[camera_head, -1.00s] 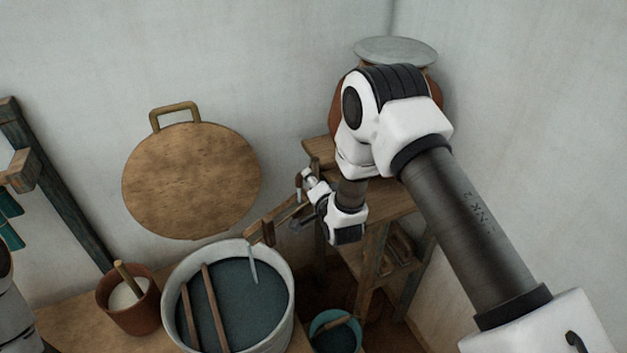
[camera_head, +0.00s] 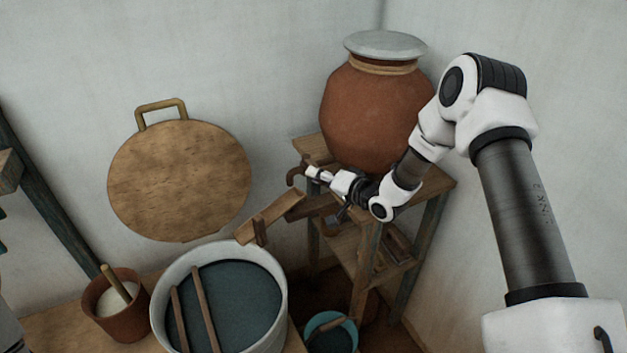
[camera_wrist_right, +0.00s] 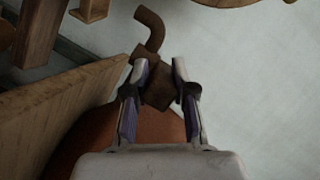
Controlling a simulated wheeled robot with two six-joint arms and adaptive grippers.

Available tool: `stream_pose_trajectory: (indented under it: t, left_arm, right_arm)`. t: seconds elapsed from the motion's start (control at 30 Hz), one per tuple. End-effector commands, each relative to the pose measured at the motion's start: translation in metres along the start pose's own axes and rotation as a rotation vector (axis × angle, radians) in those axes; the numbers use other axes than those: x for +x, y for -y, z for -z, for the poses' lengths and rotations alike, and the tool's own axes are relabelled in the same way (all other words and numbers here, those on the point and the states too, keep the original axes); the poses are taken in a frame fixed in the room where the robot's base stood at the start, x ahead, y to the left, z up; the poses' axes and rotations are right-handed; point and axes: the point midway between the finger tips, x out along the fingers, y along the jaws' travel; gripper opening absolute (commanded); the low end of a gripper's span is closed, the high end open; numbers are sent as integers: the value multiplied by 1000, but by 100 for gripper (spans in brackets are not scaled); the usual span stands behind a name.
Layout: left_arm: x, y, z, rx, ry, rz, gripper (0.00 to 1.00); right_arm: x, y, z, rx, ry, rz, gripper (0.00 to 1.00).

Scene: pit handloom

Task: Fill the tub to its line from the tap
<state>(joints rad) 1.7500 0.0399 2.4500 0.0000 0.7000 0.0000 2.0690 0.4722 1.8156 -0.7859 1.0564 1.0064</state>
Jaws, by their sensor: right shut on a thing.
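The tub (camera_head: 159,317) is a pale grey vessel at the bottom of the head view, holding dark blue-green liquid (camera_head: 245,300). I cannot make out its line. The tap (camera_head: 293,173) is a small brown spout at the shelf's left edge, below the clay pot (camera_head: 365,115). My right gripper (camera_head: 312,172) is shut on the tap; the right wrist view shows its brown body (camera_wrist_right: 158,92) between the fingers, its bent spout (camera_wrist_right: 151,28) beyond them. A wooden trough (camera_head: 272,217) slopes from near the tap to the tub's rim. No stream shows now. My left gripper is out of view.
Two wooden sticks (camera_head: 205,308) lie across the tub. A brown pot (camera_head: 130,322) with white contents stands left of it, a teal bucket (camera_head: 330,322) right of it. A round wooden board (camera_head: 180,180) is at the wall. The wooden stand (camera_head: 433,215) carries the clay pot.

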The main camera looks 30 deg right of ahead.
Motion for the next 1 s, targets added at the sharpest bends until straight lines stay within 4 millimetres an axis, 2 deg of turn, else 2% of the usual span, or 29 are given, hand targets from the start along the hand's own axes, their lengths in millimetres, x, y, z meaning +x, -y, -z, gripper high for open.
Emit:
stream_pose_trajectory:
  t: [0.27, 0.3, 0.37, 0.63, 0.77, 0.87, 1.0]
  left_arm:
    - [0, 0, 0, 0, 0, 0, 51]
    - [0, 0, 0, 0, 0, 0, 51]
    - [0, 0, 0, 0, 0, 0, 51]
    - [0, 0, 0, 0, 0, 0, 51]
    - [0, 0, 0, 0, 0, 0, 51]
    - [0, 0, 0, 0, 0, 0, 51]
    - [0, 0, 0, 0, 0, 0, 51]
  right_arm:
    - [0, 1, 3, -3, -2, 5, 0]
    - [0, 1, 3, -3, -2, 5, 32]
    - [0, 1, 3, -3, -2, 5, 51]
    - [0, 1, 2, -2, 1, 3, 51]
    - [-8, 0, 3, -1, -1, 2, 51]
    - [-26, 0, 3, 4, -2, 3, 51]
    - [-64, 0, 4, 9, -7, 2, 51]
